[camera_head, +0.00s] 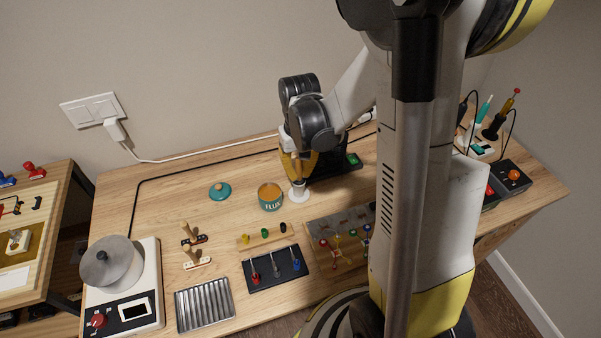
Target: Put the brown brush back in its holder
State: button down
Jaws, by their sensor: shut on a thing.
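My gripper (297,158) points down over the back middle of the table, shut on the brown brush (296,174). Only a narrow part of the brush shows below the fingers; the rest is hidden by my gripper. A small round white holder (299,195) stands on the table directly below the brush. The brush's lower end is at or just above the holder; I cannot tell whether it is inside.
A flux tin (270,200) stands close left of the holder, with a teal lid (220,191) further left. A black device (337,165) lies close right. Tool racks (278,270) fill the front. My arm hides part of the table's right side.

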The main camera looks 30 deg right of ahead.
aim_at(299, 163)
jog(key=shift+f, duration=0.1)
jog(key=c, duration=0.7)
grip_release()
jog(key=shift+c, duration=0.2)
notch_tip(299, 163, up, 4)
jog(key=p, duration=0.3)
jog(key=shift+w+f, duration=0.1)
jog(key=shift+f, duration=0.1)
jog(key=r+p, duration=0.1)
jog(key=r, duration=0.1)
jog(key=w+r+p, duration=0.1)
jog(key=p, duration=0.1)
jog(key=shift+w+d+r, duration=0.2)
jog(key=shift+r, duration=0.15)
jog(key=r+p, duration=0.1)
jog(key=r, duration=0.1)
jog(key=r+p, duration=0.1)
jog(key=shift+s+r+p, duration=0.15)
jog(key=shift+s+p, duration=0.1)
jog(key=shift+p, duration=0.1)
jog(key=shift+a, duration=0.1)
